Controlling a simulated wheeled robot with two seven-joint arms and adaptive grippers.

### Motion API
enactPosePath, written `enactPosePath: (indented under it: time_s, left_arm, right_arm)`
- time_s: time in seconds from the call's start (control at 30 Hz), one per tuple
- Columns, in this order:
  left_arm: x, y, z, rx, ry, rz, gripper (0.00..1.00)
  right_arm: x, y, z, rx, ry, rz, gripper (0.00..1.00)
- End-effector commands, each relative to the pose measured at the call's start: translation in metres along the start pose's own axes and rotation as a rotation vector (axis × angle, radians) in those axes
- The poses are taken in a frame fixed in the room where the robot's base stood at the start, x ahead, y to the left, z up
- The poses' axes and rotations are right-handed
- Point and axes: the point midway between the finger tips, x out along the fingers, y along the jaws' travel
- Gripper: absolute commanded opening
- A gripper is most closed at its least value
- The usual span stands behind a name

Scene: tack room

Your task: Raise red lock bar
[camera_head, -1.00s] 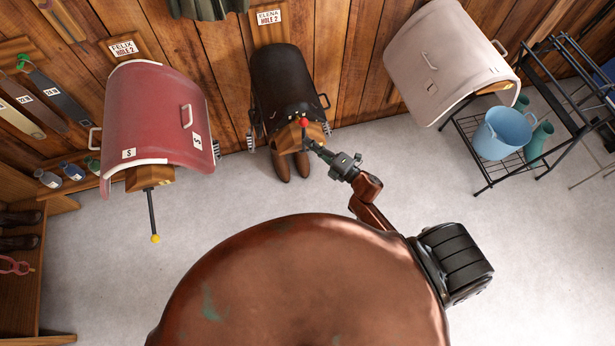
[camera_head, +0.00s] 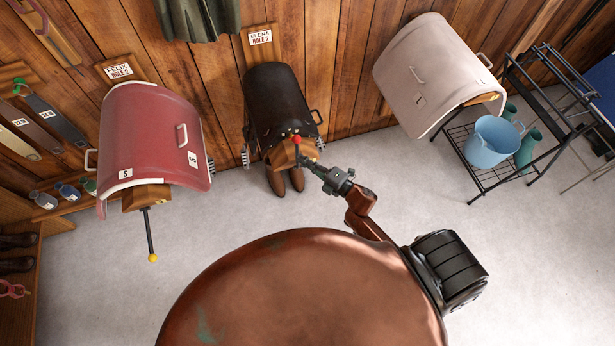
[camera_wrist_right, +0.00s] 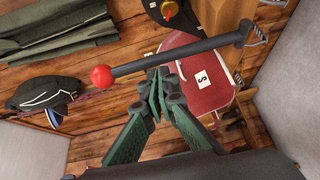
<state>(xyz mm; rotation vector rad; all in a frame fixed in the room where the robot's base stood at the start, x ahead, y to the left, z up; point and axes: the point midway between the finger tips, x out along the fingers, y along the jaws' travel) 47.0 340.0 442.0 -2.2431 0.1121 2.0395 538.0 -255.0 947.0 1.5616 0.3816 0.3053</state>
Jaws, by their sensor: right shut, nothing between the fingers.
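The red lock bar is a dark rod with a red ball knob (camera_head: 297,139), at the front of the wooden rack under the black saddle (camera_head: 282,98). In the right wrist view the rod (camera_wrist_right: 205,46) runs across the upper middle, from the red knob (camera_wrist_right: 102,76) at left to its far end at upper right. My right gripper (camera_head: 308,161) is shut and empty, just below and right of the knob. In the wrist view its green fingertips (camera_wrist_right: 160,80) meet close beside the rod's middle; I cannot tell whether they touch it. My left gripper is not in view.
A red saddle (camera_head: 155,140) on the left has its own bar with a yellow knob (camera_head: 153,258). A pale saddle (camera_head: 435,70) hangs at right, near a black wire rack (camera_head: 478,180) with a blue bucket (camera_head: 492,145). Boots (camera_head: 277,183) stand under the black saddle. The floor between is clear.

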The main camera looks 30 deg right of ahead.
Motion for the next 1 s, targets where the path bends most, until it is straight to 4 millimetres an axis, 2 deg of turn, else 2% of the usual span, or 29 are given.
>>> enactPosePath:
  time_s: [0.13,0.4,0.6,0.77,1.0]
  left_arm:
    - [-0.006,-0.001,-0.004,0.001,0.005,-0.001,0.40]
    - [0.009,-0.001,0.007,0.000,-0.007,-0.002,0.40]
    - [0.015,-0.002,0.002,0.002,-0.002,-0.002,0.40]
    - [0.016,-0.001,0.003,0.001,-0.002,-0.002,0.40]
    - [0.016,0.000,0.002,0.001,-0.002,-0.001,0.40]
  right_arm:
    - [-0.009,-0.001,-0.022,0.004,0.012,-0.002,0.00]
    - [-0.072,-0.007,-0.019,0.001,0.007,-0.004,0.00]
    - [-0.101,-0.007,-0.018,0.001,0.006,-0.003,0.00]
    - [-0.109,-0.006,-0.018,0.001,0.007,-0.002,0.00]
    - [-0.109,-0.006,-0.018,0.001,0.008,-0.002,0.00]
